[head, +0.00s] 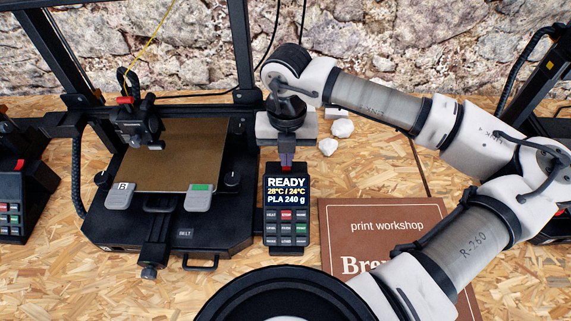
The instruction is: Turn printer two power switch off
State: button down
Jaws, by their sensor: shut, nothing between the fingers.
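A black printer (170,235) with a tan bed stands at left centre; which number it bears I cannot read surely. Its control box (287,240) stands at its right, with a lit screen reading "READY, 28°C / 24°C, PLA 240 g" above rows of buttons. A small red piece, seemingly the power switch (286,169), shows at the box's top edge, mostly hidden by my fingers. My gripper (286,162) points down right at it, shut and empty. Whether the fingertips touch the switch, and which way it is tipped, I cannot tell.
A brown "print workshop" booklet (375,225) lies right of the control box, partly under my arm. White lumps (342,128) lie behind it. Another control box (13,205) with a red top piece is at far left. A stone wall (190,40) closes the back.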

aim_at(287, 169)
jog(key=shift+f+b, duration=0.95)
jog(key=shift+b, duration=0.25)
dwell(1.0)
jog(key=shift+r, duration=0.1)
jog(key=shift+r+p, duration=1.4)
jog(key=shift+r, duration=2.05)
